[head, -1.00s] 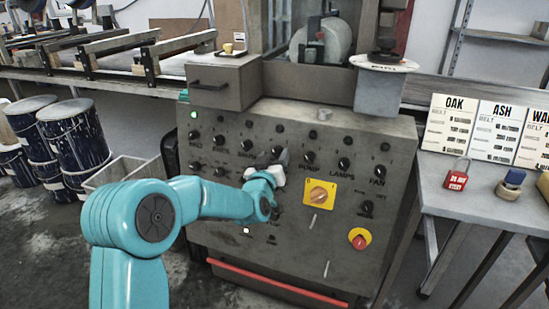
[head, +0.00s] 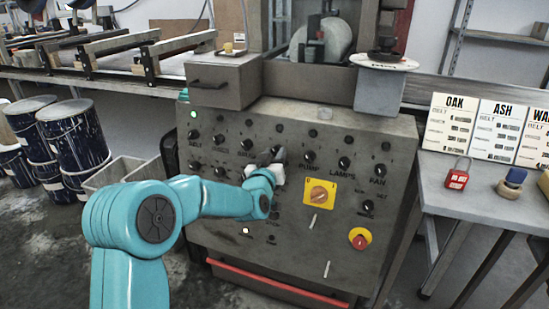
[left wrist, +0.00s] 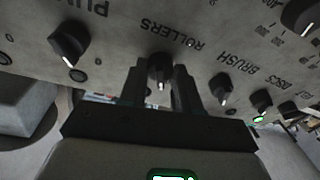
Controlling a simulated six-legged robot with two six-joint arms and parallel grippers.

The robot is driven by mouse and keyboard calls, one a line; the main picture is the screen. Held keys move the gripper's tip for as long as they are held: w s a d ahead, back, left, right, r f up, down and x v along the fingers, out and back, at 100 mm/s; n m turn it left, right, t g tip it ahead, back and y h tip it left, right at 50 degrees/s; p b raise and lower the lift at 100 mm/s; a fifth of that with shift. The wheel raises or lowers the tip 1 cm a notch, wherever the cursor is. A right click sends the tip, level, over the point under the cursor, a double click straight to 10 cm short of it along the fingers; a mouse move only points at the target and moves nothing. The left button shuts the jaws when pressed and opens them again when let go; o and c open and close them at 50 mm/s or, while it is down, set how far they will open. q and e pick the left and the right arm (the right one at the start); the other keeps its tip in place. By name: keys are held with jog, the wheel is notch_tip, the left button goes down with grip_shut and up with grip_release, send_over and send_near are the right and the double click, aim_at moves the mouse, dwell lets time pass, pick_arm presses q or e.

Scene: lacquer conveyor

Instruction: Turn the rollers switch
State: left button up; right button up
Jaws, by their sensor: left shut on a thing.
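The rollers switch (left wrist: 161,70) is a small black knob with a white pointer mark, under the upside-down label ROLLERS in the left wrist view. My left gripper (left wrist: 161,88) has its two dark fingers on either side of this knob and is shut on it. In the head view my left gripper (head: 270,160) is against the upper middle of the grey control panel (head: 225,135), and it hides the rollers knob there. My right gripper is not in view.
Beside it are the pump knob (left wrist: 69,44) and the brush knob (left wrist: 221,88). A yellow-backed rotary switch (head: 318,194) and a red knob on yellow (head: 360,238) sit lower on the panel. A side table (head: 470,205) stands at right.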

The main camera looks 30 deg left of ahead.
pick_arm(q)
jog(key=m+b, duration=0.1)
jog(key=m, duration=0.1)
jog(key=m+h+b, duration=0.1)
jog(key=m, duration=0.1)
jog(key=m+b, duration=0.1)
jog(key=shift+a+f+m+t+h+b, duration=0.15)
jog(key=shift+f+m+t+h+b, duration=0.15)
jog(key=shift+m+b, duration=0.1)
jog(key=m+b, duration=0.1)
jog(key=m, duration=0.1)
jog(key=m+h+b, duration=0.1)
jog(key=m, duration=0.2)
jog(key=shift+a+r+m+h+b, duration=0.1)
jog(key=shift+r+m+h+b, duration=0.1)
jog(key=shift+m+h+b, duration=0.15)
jog(key=shift+m+b, duration=0.3)
jog(key=shift+m, duration=0.35)
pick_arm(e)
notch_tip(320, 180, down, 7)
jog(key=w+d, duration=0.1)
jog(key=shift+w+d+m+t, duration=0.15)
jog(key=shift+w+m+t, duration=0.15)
pick_arm(q)
jog(key=shift+r+m, duration=0.1)
jog(key=shift+m, duration=0.2)
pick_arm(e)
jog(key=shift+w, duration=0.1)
